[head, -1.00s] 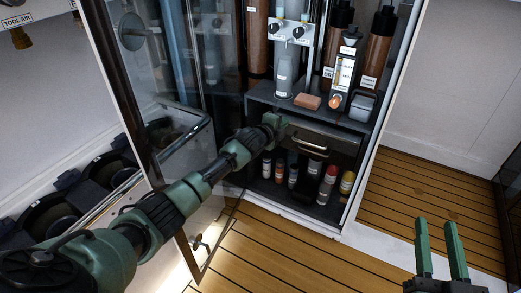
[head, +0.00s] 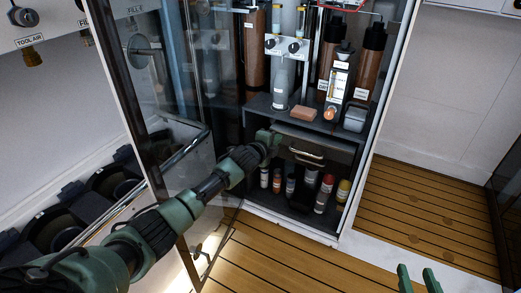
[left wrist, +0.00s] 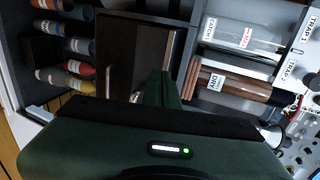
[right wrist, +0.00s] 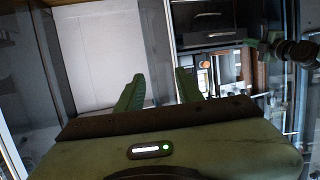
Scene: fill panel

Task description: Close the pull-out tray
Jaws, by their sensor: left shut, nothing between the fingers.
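The pull-out tray (head: 318,143) is a dark drawer with a pale top edge and a metal bar handle (head: 307,155), under the equipment shelf in the open cabinet. It appears to stand a little out; how far is unclear. In the left wrist view its dark front (left wrist: 135,55) and handle (left wrist: 108,80) show. My left gripper (head: 268,137) is shut and empty at the tray's left end, its fingers (left wrist: 165,85) close to the pale edge; contact cannot be told. My right gripper (head: 417,279) is open and empty, low at the right, away from the tray.
Small bottles (head: 321,194) stand on the cabinet floor below the tray. A pinkish block (head: 303,113) and a grey bottle (head: 280,90) stand on the shelf above. The glass door (head: 160,110) is open at the left. The wooden floor (head: 270,255) in front is clear.

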